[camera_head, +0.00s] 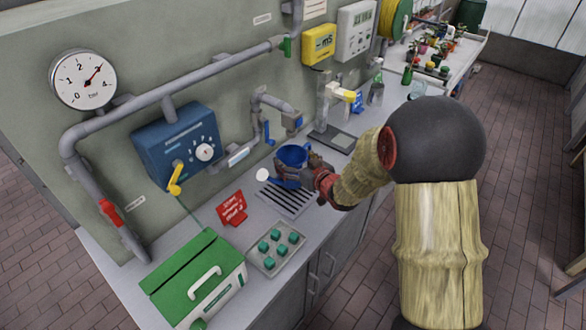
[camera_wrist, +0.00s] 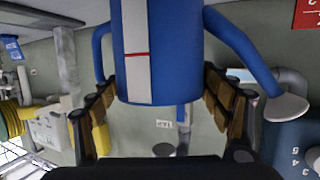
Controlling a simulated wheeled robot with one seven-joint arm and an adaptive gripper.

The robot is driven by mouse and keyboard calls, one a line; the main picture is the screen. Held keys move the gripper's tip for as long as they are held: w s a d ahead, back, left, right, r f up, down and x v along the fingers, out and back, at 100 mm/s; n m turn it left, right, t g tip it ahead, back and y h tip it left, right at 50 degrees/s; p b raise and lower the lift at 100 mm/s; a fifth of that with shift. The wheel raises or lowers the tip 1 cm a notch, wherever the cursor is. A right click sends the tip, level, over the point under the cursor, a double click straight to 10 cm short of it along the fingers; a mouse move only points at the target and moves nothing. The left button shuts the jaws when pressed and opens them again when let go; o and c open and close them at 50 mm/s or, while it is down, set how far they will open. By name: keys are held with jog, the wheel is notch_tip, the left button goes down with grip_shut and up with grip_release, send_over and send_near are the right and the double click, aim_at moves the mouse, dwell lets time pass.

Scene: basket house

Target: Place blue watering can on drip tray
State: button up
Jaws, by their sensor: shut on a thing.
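The blue watering can (camera_head: 292,155) is above or at the drip tray in the head view; my gripper covers much of it. In the wrist view the can (camera_wrist: 163,50) fills the top middle, with a white gauge strip and a red line on its side and a spout with a pale rose at right. My gripper (camera_head: 300,172) is shut on the can, its two fingers on either side of the body in the wrist view (camera_wrist: 165,100). The slatted drip tray (camera_head: 287,200) lies on the counter just below. I cannot tell if the can touches it.
A red sign (camera_head: 230,208) stands left of the tray. A plate of several green pieces (camera_head: 276,250) and a green box (camera_head: 195,280) are nearer the front. Pipes with a blue-handled tap (camera_head: 267,132) are on the wall behind. A stand (camera_head: 328,110) is at right.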

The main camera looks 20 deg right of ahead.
jog(key=shift+a+f+b, duration=0.1)
jog(key=shift+f+b, duration=0.5)
jog(key=shift+f, duration=1.05)
jog(key=shift+f, duration=0.15)
jog(key=o, duration=1.5)
jog(key=shift+o, duration=0.4)
